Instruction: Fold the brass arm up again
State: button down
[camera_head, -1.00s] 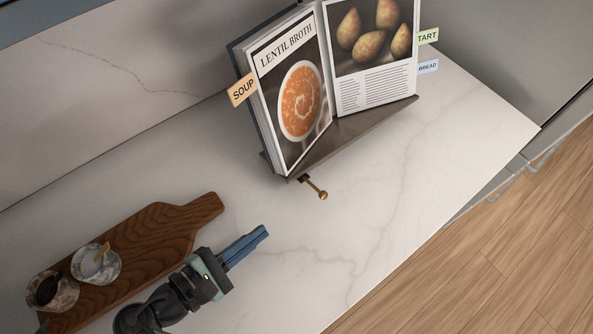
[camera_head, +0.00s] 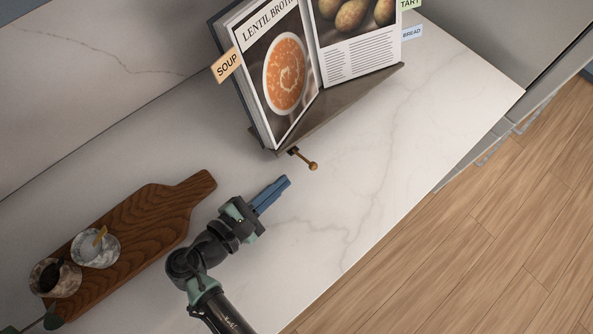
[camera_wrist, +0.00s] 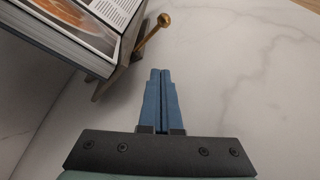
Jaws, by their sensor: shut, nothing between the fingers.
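The brass arm (camera_head: 305,160) sticks out from the front lower edge of the book stand (camera_head: 340,108), pointing toward the lower right, with a round knob at its end. In the wrist view the brass arm (camera_wrist: 153,32) slants up and right beyond my fingertips, its knob at the far end. An open cookbook (camera_head: 286,75) rests on the stand. My gripper (camera_head: 284,183) is shut and empty, its blue fingers a short way below the brass arm and apart from it. In the wrist view the fingers (camera_wrist: 160,75) are pressed together, pointing toward the arm.
A dark wooden board (camera_head: 150,225) with two small marbled bowls (camera_head: 95,247) lies at the left. The marble counter (camera_head: 400,150) is clear to the right of the stand, ending at its front edge above the wooden floor (camera_head: 490,230).

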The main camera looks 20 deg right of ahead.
aim_at(303, 158)
jog(key=shift+x, duration=1)
jog(key=shift+s+d+r+p, duration=0.2)
jog(key=shift+d+r+p, duration=0.2)
jog(key=shift+r+p, duration=0.15)
jog(key=shift+s+d+r+p, duration=0.15)
jog(key=shift+d+r+p, duration=0.25)
jog(key=shift+r, duration=0.25)
jog(key=shift+s+d+r, duration=0.2)
jog(key=shift+d+r, duration=0.1)
jog(key=shift+r, duration=0.05)
jog(key=shift+p, duration=0.35)
jog(key=shift+w+r+n+p, duration=0.1)
jog(key=shift+r+n+p, duration=0.1)
jog(key=shift+n+p, duration=0.15)
